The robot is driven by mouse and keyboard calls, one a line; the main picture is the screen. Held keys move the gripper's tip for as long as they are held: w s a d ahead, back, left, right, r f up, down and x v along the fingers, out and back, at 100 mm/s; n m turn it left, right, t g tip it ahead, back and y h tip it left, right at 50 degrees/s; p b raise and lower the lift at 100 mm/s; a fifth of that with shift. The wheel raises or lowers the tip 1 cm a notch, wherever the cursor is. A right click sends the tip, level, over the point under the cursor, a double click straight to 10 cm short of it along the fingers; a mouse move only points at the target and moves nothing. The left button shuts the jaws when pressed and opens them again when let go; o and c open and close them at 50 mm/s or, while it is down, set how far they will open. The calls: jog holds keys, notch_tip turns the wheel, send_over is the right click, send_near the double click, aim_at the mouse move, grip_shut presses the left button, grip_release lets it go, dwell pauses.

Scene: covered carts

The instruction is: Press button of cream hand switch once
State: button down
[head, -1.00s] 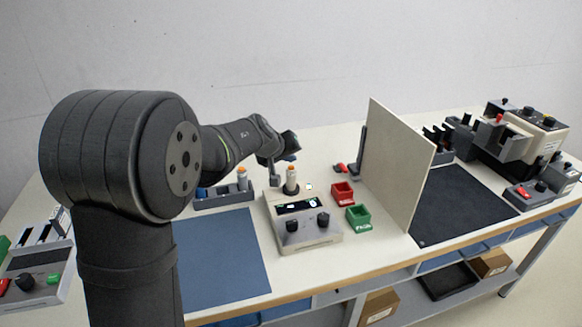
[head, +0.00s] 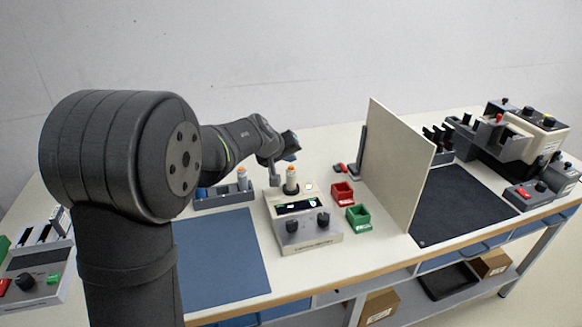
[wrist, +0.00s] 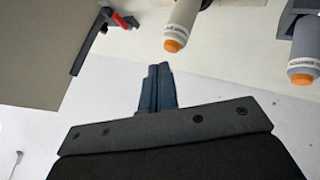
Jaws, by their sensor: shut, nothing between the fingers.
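The cream hand switch (head: 291,182) stands upright in the cream control box (head: 308,242), its orange button on top. In the wrist view the cream switch (wrist: 184,24) shows its orange button (wrist: 173,45) just beyond and right of my fingertips. My gripper (head: 290,157) is shut and empty, its blue fingers close above the button in the head view. In the wrist view the shut fingers (wrist: 157,70) appear apart from the button in the picture; the true gap is hard to judge. A grey hand switch (head: 242,179) with an orange button stands in a holder to the left.
A red bin (head: 342,193) and a green bin (head: 358,218) sit right of the box. An upright cream panel (head: 397,165) stands farther right. A blue mat (head: 220,258) lies clear at front left. The grey switch also shows in the wrist view (wrist: 305,45).

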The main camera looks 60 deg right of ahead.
jog(key=shift+f, duration=0.15)
jog(key=shift+f, duration=0.3)
jog(key=shift+f, duration=0.4)
dwell(1.1)
jog(key=shift+r, duration=0.9)
jog(key=shift+r, duration=2.45)
jog(key=shift+f, duration=0.1)
